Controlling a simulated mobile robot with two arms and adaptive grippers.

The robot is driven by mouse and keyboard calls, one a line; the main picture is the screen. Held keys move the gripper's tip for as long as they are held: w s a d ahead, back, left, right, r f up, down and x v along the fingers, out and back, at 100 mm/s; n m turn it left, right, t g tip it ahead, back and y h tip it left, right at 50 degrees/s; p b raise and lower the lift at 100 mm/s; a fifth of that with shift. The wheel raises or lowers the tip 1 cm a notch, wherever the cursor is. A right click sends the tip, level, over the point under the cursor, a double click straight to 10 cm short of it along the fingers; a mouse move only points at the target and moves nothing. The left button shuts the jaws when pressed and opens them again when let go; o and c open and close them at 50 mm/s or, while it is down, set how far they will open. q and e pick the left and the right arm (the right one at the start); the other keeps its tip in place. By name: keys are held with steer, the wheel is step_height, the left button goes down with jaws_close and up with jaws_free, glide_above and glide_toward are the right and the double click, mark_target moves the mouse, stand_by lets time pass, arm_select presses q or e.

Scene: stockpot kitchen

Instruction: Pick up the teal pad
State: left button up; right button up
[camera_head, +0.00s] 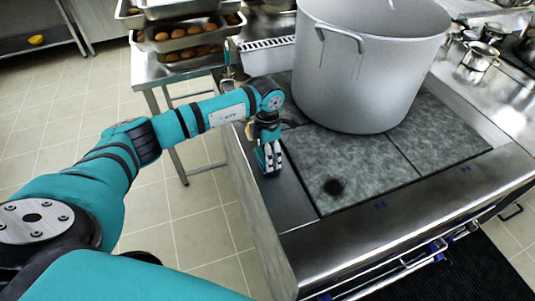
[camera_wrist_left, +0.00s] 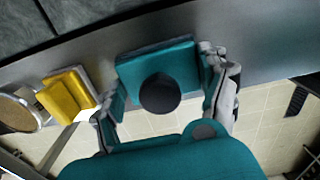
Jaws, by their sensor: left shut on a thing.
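The teal pad (camera_wrist_left: 180,58) is a squarish teal block with a dark round knob (camera_wrist_left: 160,94) on its near face. It sits on the grey metal strip at the left edge of the stove top. My left gripper (camera_head: 270,155) is shut on it, with one finger on each side in the left wrist view. In the head view the gripper hides most of the pad. My right gripper does not show.
A yellow block (camera_wrist_left: 68,95) lies beside the pad, with a round-ended object (camera_wrist_left: 18,113) further left. A big stockpot (camera_head: 365,75) stands on the stove plates behind. Trays of brown food (camera_head: 188,38) stand on a side table. The floor lies open left of the stove.

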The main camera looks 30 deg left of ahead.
arm_select(q)
steer(key=shift+r, duration=0.1)
steer(key=shift+r, duration=0.25)
steer(key=r, duration=0.1)
steer(key=b, duration=0.1)
steer(key=d+r+b, duration=0.1)
steer(key=shift+w+r, duration=0.25)
steer(key=shift+r, duration=0.05)
steer(key=w+d+b, duration=0.1)
steer(key=w+d, duration=0.1)
steer(key=d, duration=0.2)
steer(key=w+d+r+b, duration=0.1)
steer(key=w+d+b, duration=0.1)
steer(key=d, duration=0.3)
steer(key=w+d+b, duration=0.2)
steer(key=d, duration=0.2)
steer(key=shift+w+d+r, duration=0.2)
steer(key=shift+w+r, duration=0.1)
steer(key=o, duration=0.5)
steer(key=c, duration=0.3)
steer(key=shift+a, duration=0.1)
